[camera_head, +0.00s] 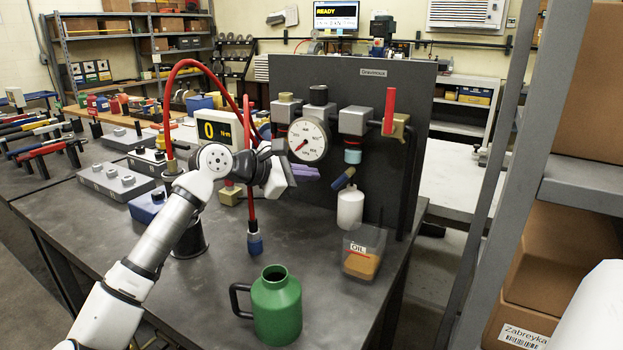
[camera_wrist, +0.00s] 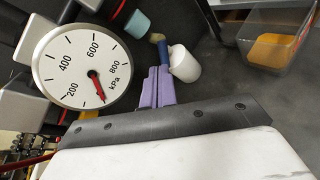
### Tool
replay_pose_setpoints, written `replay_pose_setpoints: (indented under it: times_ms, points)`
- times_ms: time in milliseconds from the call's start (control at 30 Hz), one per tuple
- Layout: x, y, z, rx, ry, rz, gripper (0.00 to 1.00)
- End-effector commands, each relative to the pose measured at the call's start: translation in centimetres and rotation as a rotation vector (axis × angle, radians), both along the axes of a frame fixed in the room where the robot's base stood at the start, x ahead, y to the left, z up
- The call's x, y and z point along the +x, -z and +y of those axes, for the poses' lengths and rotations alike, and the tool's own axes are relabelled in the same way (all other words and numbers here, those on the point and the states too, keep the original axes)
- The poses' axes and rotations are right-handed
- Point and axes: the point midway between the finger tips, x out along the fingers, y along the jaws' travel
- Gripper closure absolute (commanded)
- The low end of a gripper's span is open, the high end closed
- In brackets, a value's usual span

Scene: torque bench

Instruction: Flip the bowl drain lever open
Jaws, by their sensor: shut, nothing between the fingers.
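The regulator unit on the dark panel has a teal bowl (camera_head: 352,152), with a short blue lever (camera_head: 343,180) with a brass end hanging tilted below it. I take this to be the drain lever. In the wrist view the teal bowl (camera_wrist: 138,23) is at the top, and the blue lever (camera_wrist: 163,48) shows just beyond my fingertips, partly hidden by them. My gripper (camera_head: 316,173) has purple fingers and is left of the lever, at about its height, apart from it in the head view. My gripper (camera_wrist: 158,70) is shut and empty.
A white bottle (camera_head: 350,207) hangs below the lever. A round gauge (camera_head: 308,140) is just above my gripper. A red handle (camera_head: 389,112) points up at right.

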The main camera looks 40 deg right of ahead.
Motion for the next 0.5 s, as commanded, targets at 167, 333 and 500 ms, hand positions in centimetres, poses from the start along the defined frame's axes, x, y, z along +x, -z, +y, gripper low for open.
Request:
replay_pose_setpoints:
  times_ms: [167,333,500]
  points:
    - [0.6,-1.2,4.4,-0.002,-0.008,-0.003,1.00]
    - [0.8,-2.4,7.0,-0.001,-0.006,-0.004,1.00]
    - [0.9,-2.9,8.3,-0.002,-0.004,-0.002,1.00]
